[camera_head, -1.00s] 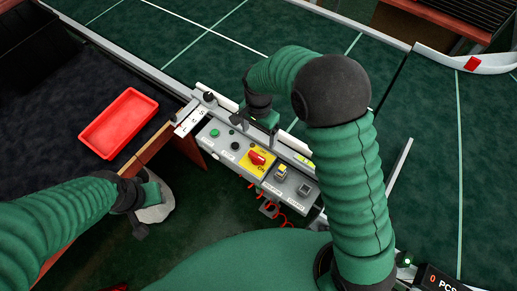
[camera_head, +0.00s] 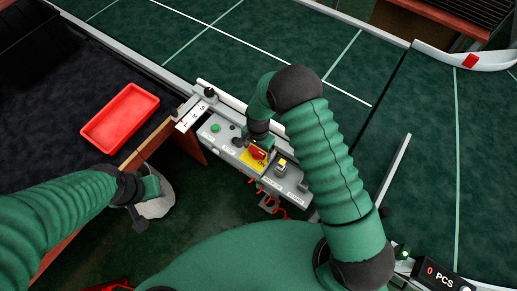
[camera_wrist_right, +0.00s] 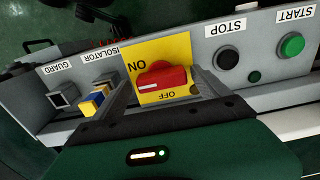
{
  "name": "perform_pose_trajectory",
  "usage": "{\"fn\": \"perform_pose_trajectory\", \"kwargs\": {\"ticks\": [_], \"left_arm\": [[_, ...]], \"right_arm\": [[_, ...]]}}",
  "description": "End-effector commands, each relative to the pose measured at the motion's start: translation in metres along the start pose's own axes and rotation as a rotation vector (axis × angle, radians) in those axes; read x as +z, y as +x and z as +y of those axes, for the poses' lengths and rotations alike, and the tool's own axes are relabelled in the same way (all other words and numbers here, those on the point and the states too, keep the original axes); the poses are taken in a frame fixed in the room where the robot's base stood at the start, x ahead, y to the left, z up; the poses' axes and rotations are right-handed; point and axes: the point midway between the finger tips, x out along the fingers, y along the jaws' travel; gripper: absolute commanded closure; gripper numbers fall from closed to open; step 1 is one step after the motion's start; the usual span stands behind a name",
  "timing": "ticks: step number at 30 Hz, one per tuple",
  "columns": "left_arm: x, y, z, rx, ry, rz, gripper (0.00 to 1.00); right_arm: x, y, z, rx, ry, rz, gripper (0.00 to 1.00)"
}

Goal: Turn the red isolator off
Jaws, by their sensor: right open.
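The red isolator knob (camera_head: 258,152) sits on a yellow plate (camera_head: 247,160) on the grey control panel. In the right wrist view the knob (camera_wrist_right: 162,77) lies crosswise, its white mark towards the ON label at left; the OFF label is below it. My right gripper (camera_head: 257,143) is over the isolator from behind. In the wrist view its open fingers (camera_wrist_right: 163,88) stand on either side of the knob, with gaps visible; I cannot tell if either touches. My left gripper (camera_head: 143,203) hangs at left, away from the panel; its jaw opening is unclear.
A black STOP button (camera_wrist_right: 228,58) and green START button (camera_wrist_right: 291,45) sit beside the isolator. A yellow-and-blue switch (camera_wrist_right: 96,101) and a GUARD switch (camera_wrist_right: 63,98) are on the other side. A red tray (camera_head: 120,117) lies on the dark left table.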

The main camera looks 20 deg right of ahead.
Motion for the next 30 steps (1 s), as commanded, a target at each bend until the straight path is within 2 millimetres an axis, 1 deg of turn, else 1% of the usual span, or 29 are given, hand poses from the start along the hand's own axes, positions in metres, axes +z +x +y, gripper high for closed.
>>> {"fn": "perform_pose_trajectory", "kwargs": {"ticks": [1,2,15,16,23,30], "left_arm": [[0.0,0.0001,-0.0002,0.0,-0.001,0.0,0.64],[0.0,0.0001,-0.0002,0.0,-0.001,0.0,0.64],[0.0001,0.0001,-0.0002,0.0,-0.001,0.0,0.64],[0.0001,0.0001,-0.0002,0.0,-0.001,0.0,0.64],[0.0001,0.0003,-0.0002,0.0,-0.001,0.0,0.64],[0.0004,0.0016,-0.0002,0.0,-0.001,0.0,0.64]], "right_arm": [[0.0003,0.0,-0.0007,0.0,-0.001,0.0,0.15],[0.0002,0.0,-0.0007,0.0,-0.001,0.0,0.17],[-0.0025,-0.0003,-0.0008,-0.004,0.001,0.0,0.75],[-0.0027,-0.0004,-0.0009,-0.004,0.001,0.001,0.77],[-0.0046,-0.0006,-0.0009,-0.004,-0.008,0.005,0.77],[-0.0056,-0.0009,-0.0014,-0.006,-0.088,0.006,0.77]]}}
